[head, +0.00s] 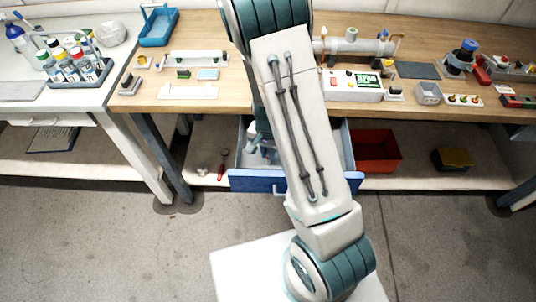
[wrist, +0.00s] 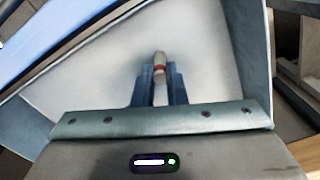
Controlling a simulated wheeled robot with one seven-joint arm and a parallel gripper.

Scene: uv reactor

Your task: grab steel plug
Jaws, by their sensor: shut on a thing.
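The steel plug (wrist: 160,60) shows in the wrist view as a small pale cylinder with an orange-red ring. It stands between the two dark fingers of my gripper (wrist: 160,72), which are shut on it. My gripper and plug are within the open drawer (wrist: 85,75), over its pale floor. I cannot tell whether the plug still touches the floor. In the head view my arm reaches down into the blue-fronted drawer (head: 257,181); the plug cannot be made out there.
Drawer walls stand close on both sides. A red bin (head: 376,150) and a yellow-black box (head: 453,159) sit on the lower shelf at right.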

